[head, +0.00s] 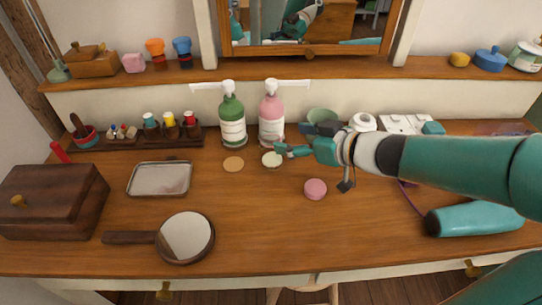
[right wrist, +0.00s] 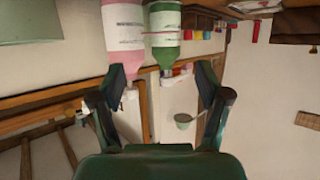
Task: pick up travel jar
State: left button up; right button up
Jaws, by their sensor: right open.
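My right gripper (head: 281,151) reaches in from the right over the back middle of the wooden dresser top, beside a small pale round jar-like piece (head: 272,160). The gripper is open, and in the right wrist view nothing sits between its fingers (right wrist: 163,88). A small pink round piece (head: 315,189) and a flat tan disc (head: 233,164) lie nearby. I cannot tell for certain which of these small round things is the travel jar. My left gripper is out of view.
A green pump bottle (head: 232,122) and a pink pump bottle (head: 271,115) stand close behind the gripper. A hand mirror (head: 186,237), metal tray (head: 159,178) and wooden box (head: 50,200) are left. A teal cylinder (head: 480,218) lies right. The front middle is clear.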

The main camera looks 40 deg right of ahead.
aim_at(265, 135)
jog(key=b+x, duration=0.2)
jog(key=x, duration=0.1)
jog(key=f+b+x, duration=0.1)
jog(key=b+x, duration=0.1)
jog(key=x, duration=0.2)
jog(key=shift+s, duration=0.15)
jog(key=shift+w, duration=0.2)
jog(key=shift+r, duration=0.1)
jog(key=c, duration=1.4)
